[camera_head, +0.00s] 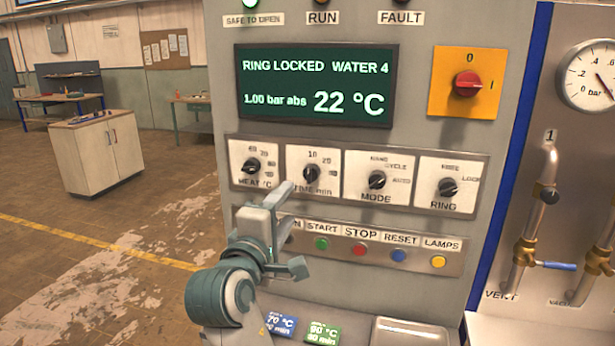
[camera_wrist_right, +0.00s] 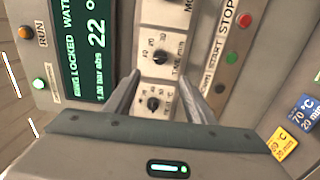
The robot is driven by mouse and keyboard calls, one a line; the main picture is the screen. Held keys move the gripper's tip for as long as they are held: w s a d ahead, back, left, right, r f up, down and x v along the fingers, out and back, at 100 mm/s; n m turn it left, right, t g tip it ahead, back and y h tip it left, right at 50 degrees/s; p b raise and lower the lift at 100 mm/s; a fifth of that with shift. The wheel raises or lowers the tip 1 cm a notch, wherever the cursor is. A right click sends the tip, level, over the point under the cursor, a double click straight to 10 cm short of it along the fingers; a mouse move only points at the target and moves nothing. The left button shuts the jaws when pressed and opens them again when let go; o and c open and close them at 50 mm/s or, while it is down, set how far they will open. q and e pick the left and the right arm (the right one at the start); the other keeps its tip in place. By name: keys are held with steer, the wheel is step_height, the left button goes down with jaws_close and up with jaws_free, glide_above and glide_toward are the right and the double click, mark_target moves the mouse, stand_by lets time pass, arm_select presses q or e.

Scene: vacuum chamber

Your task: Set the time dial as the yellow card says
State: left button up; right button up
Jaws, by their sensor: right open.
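The time dial (camera_head: 311,173) is a black knob on a white plate, second from the left in the dial row. In the right wrist view the time dial (camera_wrist_right: 160,57) lies ahead, past the fingertips. The heat dial (camera_wrist_right: 153,103) shows between the fingers. My right gripper (camera_head: 290,228) is open and empty in front of the panel, touching no knob that I can see. Its fingers (camera_wrist_right: 158,100) are spread in the wrist view. The yellow card (camera_wrist_right: 283,143) lies at the lower right there; its text is too small to read surely. My left gripper is not in view.
The mode dial (camera_head: 377,180) and ring dial (camera_head: 448,187) sit to the right. Push buttons, including the red stop button (camera_head: 359,250), run below. A blue card (camera_head: 280,325) and a green card (camera_head: 321,333) lie lower down. A red switch (camera_head: 467,84) is at upper right.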

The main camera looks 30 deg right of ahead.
mark_target(309, 177)
steer(key=p+x, duration=0.5)
steer(key=x, duration=0.9)
steer(key=shift+d+r, duration=0.1)
steer(key=shift+p+x, duration=0.35)
steer(key=shift+x, duration=0.45)
steer(key=shift+c, duration=0.6)
steer(key=c, duration=0.9)
